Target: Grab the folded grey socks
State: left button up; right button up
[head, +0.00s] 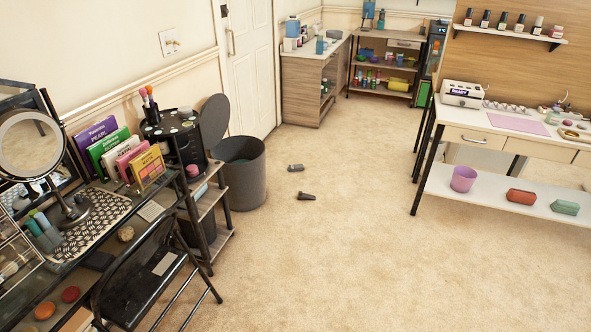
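Two small things lie on the beige carpet near the middle of the view. One is a small grey bundle (296,168), which may be the folded grey socks; it is too small to tell for sure. Just in front of it lies a darker, longer item (306,197), and I cannot tell what it is. The two are apart from each other. Neither of my grippers is in view.
A dark grey bin (243,172) stands left of the small items, beside a shelf unit and a vanity table with a round mirror (30,143). A black folding chair (150,275) is in front. A white-topped desk (520,124) stands right. The central carpet is clear.

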aim_at(298, 167)
jog(key=i+j+z, duration=0.1)
jog(key=i+z, duration=0.2)
jog(key=i, duration=0.65)
jog(key=i+z, duration=0.35)
jog(key=i, duration=1.9)
jog(key=i+u, duration=0.1)
jog(key=i, duration=0.8)
jog(key=i+l+u, duration=0.15)
jog(key=i, duration=0.75)
